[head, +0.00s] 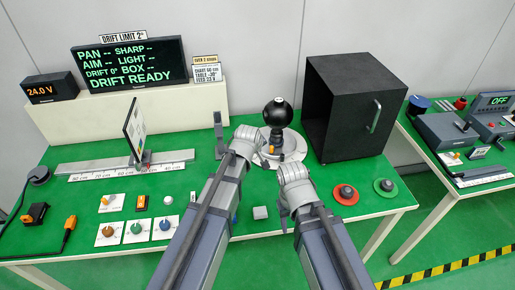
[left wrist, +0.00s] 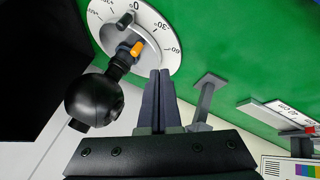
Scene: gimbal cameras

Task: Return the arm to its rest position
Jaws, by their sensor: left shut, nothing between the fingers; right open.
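My left arm reaches over the green table (head: 100,268) toward the black ball camera (head: 277,112), which stands on a round white dial base (head: 291,146). My left gripper (head: 262,156) is beside that base; in the left wrist view its fingers (left wrist: 158,100) are shut with nothing between them. That view also shows the ball camera (left wrist: 94,100), the dial with angle marks (left wrist: 160,28) and an orange knob (left wrist: 137,48). My right gripper (head: 284,172) is open and empty in front of the base, its fingertips small and partly hidden by its own wrist.
A black box (head: 345,110) with a handle stands right of the camera. A rail with a chart board (head: 134,130) lies left. The display reads DRIFT READY (head: 130,62).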

